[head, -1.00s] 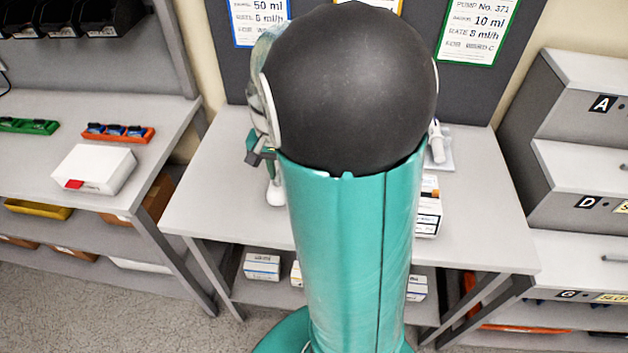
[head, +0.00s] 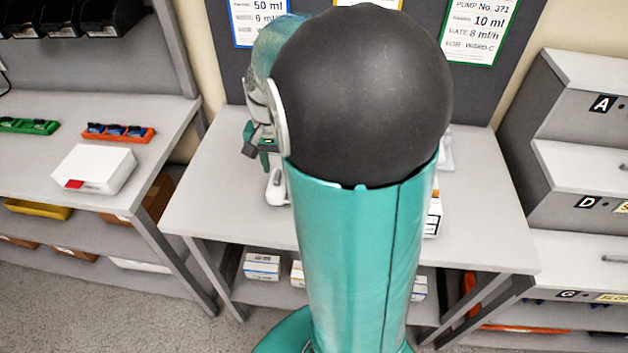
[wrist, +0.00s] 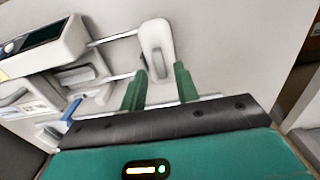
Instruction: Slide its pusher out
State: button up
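The pump's pusher, a pale rounded paddle (wrist: 157,42), shows at top centre in the wrist view, joined by thin metal rods to the white pump body (wrist: 45,45) with a dark screen at left. My gripper (wrist: 160,70) has its two green fingers apart, with the pusher's lower end between or just past the tips. Gaps show on both sides, and I cannot tell if a finger touches. In the head view the pusher (head: 277,187) is a small white shape left of my arm, below my gripper (head: 258,152). My arm hides most of the pump.
The grey table (head: 215,200) is bare on its left side. A white and orange box (head: 433,215) is partly hidden behind my arm. A left bench holds a white box (head: 94,168) and an orange rack (head: 118,132). Drawers (head: 580,175) stand at right.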

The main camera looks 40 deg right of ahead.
aim_at(277, 175)
jog(key=shift+r, duration=2.35)
jog(key=shift+a+r, duration=0.1)
jog(key=s+a+r+n+t, duration=0.2)
jog(key=s+a+n, duration=0.3)
jog(key=a, duration=0.3)
jog(key=s+a+r+n+t, duration=0.3)
jog(key=s+a+r+n, duration=0.1)
jog(key=a, duration=0.5)
jog(key=shift+s+a+r+n+t, duration=0.35)
jog(key=shift+s+n, duration=0.35)
jog(key=shift+s, duration=0.45)
jog(key=shift+d, duration=0.25)
